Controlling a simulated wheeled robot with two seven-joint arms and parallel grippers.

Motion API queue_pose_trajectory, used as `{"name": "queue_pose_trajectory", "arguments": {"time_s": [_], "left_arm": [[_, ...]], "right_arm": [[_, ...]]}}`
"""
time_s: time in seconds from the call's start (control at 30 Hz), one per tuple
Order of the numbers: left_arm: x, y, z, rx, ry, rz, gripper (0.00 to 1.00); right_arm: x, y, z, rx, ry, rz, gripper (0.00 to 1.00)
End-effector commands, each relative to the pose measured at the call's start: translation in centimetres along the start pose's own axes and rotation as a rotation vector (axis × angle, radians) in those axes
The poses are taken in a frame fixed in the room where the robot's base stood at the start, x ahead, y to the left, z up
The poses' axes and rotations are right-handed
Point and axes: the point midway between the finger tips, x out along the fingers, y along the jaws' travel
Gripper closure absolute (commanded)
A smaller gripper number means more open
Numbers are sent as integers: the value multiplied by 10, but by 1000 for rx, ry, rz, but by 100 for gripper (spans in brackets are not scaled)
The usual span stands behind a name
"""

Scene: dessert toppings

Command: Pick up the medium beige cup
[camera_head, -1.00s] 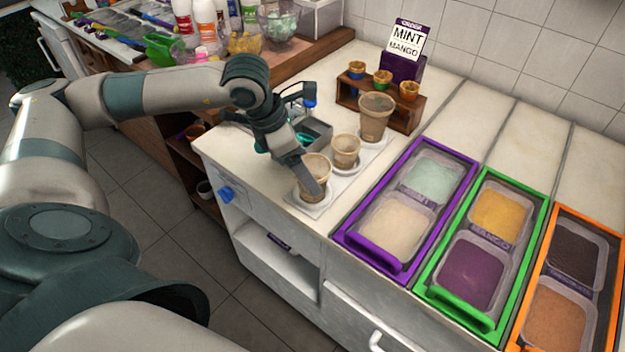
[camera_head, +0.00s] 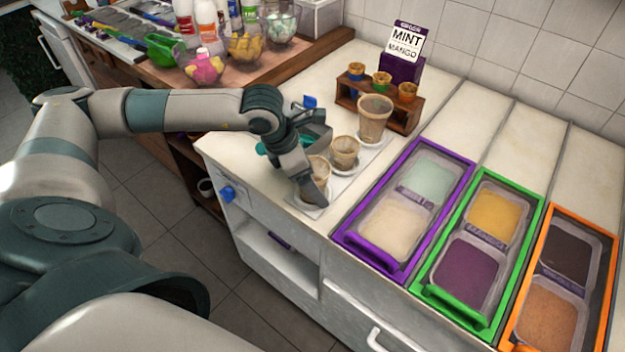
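Three beige cups stand in a row on a pale strip on the counter. The front cup (camera_head: 320,169) looks medium-sized, the middle cup (camera_head: 345,151) is the smallest, and the back cup (camera_head: 375,120) is the largest. My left gripper (camera_head: 312,192) points down at the front cup, covering its near left side. One finger shows in front of the cup; the other finger is hidden. I cannot tell whether the gripper touches the cup or how wide it is open. My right gripper is out of view.
A wooden rack (camera_head: 382,106) with small cups and an order sign (camera_head: 405,42) stand at the back. Purple (camera_head: 343,238), green (camera_head: 420,292) and orange (camera_head: 515,322) topping trays are at right. The counter's front edge is close to the gripper.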

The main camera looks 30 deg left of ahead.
Motion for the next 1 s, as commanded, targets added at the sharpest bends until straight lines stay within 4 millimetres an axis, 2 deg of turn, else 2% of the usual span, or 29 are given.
{"name": "queue_pose_trajectory", "arguments": {"time_s": [0.5,0.57,0.67,0.7,1.0], "left_arm": [[2,0,0,0,0,0,20],[2,0,0,0,0,0,32],[2,0,0,0,0,0,56],[2,0,0,0,0,0,60],[1,0,0,0,0,0,60]], "right_arm": [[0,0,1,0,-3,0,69],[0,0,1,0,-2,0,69],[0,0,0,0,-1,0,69],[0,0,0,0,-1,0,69],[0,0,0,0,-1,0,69]]}}
